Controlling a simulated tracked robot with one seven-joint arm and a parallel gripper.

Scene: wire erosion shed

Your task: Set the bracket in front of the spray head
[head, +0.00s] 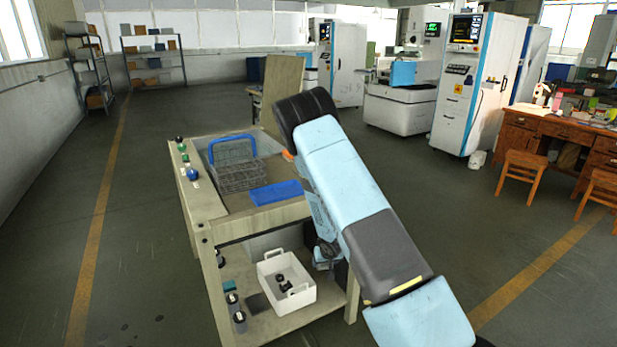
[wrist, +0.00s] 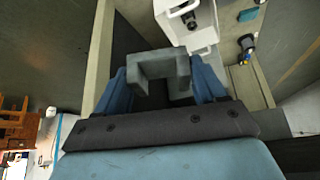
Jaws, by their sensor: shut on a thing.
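In the wrist view my gripper (wrist: 163,80) is shut on a grey, U-shaped bracket (wrist: 160,66), held between its two blue fingers. The bracket's open side faces back towards my gripper's palm. In the head view my arm hides the bracket and most of my gripper, down at the right side of the bench's lower shelf (head: 270,326). I cannot pick out a spray head for sure. Small dark-capped bottles (head: 240,321) stand at the left of the lower shelf, and one dark bottle (wrist: 246,46) shows in the wrist view.
A white bin (head: 301,300) with dark parts inside stands on the lower shelf; it also shows beyond the bracket in the wrist view (wrist: 203,40). A wire basket (head: 240,176) and a blue tray (head: 276,193) are on the bench top. A bench post (head: 352,300) stands close by.

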